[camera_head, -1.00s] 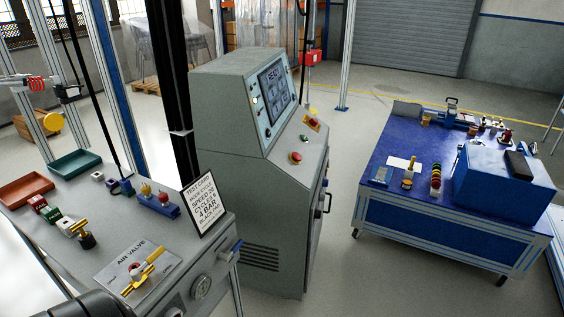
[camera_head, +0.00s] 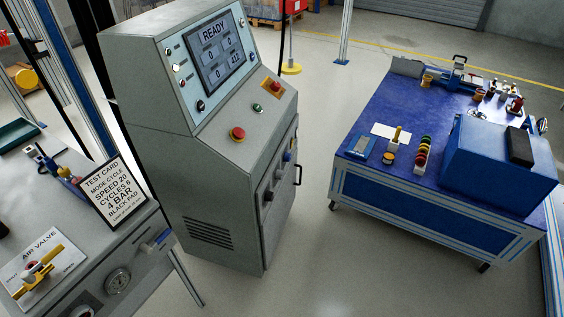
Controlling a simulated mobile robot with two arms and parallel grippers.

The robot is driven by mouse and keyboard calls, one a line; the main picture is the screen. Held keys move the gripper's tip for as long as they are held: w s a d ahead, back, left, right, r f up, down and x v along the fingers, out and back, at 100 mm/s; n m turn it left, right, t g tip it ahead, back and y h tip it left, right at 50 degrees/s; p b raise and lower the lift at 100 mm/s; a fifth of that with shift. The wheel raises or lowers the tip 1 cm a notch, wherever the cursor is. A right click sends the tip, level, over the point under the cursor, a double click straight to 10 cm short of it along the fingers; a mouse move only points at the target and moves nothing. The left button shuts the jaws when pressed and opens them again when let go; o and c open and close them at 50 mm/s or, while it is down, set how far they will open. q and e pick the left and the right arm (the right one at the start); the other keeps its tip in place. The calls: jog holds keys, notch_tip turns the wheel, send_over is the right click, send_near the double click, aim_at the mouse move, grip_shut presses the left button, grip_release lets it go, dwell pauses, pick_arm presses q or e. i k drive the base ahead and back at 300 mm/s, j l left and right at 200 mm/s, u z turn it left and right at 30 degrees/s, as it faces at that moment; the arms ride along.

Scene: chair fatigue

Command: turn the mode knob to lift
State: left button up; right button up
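The grey control console (camera_head: 150,110) stands in the middle of the view, its screen (camera_head: 218,50) reading READY. A black knob (camera_head: 200,105) sits on the panel at the lower left of the screen. More dark knobs (camera_head: 268,196) show on the console's right-hand side face. The labels are too small to read, so I cannot tell which is the mode knob or where it points. A red mushroom button (camera_head: 237,134) and a green button (camera_head: 257,107) are on the sloping ledge. Neither of my grippers is in view.
A grey bench at left bears a test card (camera_head: 112,192) reading MODE CYCLE and an air valve plate (camera_head: 45,262). A blue workbench (camera_head: 355,110) with a blue case (camera_head: 500,165) stands at right. Clear floor lies between console and blue workbench.

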aim_at(269, 196)
jog(key=l+u, duration=0.15)
jog(key=u, duration=0.45)
jog(key=i+l+u, duration=0.1)
jog(key=l+u, duration=0.3)
jog(key=l, duration=0.55)
jog(key=l+u, duration=0.4)
jog(key=l, duration=0.55)
